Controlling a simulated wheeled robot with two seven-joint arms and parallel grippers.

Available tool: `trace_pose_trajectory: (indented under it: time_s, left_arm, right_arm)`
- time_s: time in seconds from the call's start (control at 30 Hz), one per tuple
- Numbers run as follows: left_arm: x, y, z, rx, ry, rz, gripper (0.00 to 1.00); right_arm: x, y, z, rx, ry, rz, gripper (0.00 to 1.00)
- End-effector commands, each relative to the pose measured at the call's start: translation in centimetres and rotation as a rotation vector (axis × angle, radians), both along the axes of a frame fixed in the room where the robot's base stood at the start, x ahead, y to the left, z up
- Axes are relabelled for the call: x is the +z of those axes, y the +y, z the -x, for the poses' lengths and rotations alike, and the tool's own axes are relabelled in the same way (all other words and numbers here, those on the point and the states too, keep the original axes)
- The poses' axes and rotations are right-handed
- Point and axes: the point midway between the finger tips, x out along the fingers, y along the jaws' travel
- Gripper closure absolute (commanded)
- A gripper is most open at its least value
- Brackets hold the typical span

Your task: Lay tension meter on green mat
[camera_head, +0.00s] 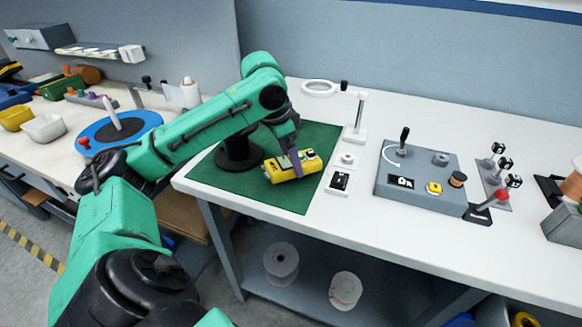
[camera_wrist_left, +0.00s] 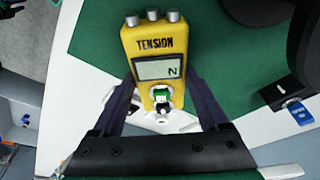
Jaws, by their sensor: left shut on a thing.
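The yellow tension meter (camera_head: 290,165) is over the front right part of the green mat (camera_head: 309,136) in the head view. My left gripper (camera_head: 296,160) is shut on it from above. In the left wrist view, the tension meter (camera_wrist_left: 153,60) shows its display, the word TENSION and metal rollers at its far end, between the fingers of my left gripper (camera_wrist_left: 165,108). I cannot tell whether the meter touches the mat or hangs just above it. My right gripper is not in view.
A black round stand (camera_head: 238,153) is on the mat, left of the meter. A magnifier stand (camera_head: 355,125) and small white blocks (camera_head: 339,181) stand right of the mat. A grey fixture plate (camera_head: 418,172) is farther right. The front table edge is near the mat.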

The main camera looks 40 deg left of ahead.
Motion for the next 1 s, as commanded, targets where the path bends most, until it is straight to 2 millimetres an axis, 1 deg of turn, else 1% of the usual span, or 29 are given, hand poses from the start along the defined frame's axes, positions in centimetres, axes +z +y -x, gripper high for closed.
trace_pose_trajectory:
  time_s: [0.03,0.07,0.27,0.37,0.4,0.43,0.47,0.67,0.77,0.87,1.0]
  left_arm:
    - [-1.0,0.1,0.0,0.001,0.000,-0.002,1.00]
    - [-1.1,0.1,0.0,0.001,-0.001,-0.002,1.00]
    - [-1.0,0.0,-0.1,0.001,-0.004,0.000,1.00]
    - [-1.3,0.0,0.0,0.000,-0.003,0.000,1.00]
    - [-1.4,0.0,0.0,0.000,-0.001,0.000,0.19]
    - [-1.3,0.0,0.0,0.000,-0.001,0.000,0.08]
    - [-1.3,0.0,0.0,0.000,-0.001,0.000,0.00]
    - [-1.3,0.0,0.0,0.000,-0.001,0.000,0.00]
    - [-0.6,0.0,0.0,0.000,-0.003,0.000,0.00]
    - [1.1,0.3,0.4,0.001,-0.005,-0.001,0.00]
    - [5.1,0.7,1.3,0.001,-0.007,0.000,0.00]
  right_arm:
    - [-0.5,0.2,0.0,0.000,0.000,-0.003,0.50]
    - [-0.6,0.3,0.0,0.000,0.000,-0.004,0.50]
    - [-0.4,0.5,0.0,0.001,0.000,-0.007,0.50]
    - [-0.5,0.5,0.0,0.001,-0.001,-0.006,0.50]
    - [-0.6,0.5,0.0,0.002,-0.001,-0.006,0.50]
    - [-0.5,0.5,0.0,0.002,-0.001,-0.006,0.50]
    - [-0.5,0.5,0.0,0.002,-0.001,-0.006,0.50]
    - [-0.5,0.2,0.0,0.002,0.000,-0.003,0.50]
    - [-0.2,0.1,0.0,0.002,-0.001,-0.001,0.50]
    - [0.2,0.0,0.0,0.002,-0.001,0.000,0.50]
    - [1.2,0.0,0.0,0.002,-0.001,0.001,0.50]
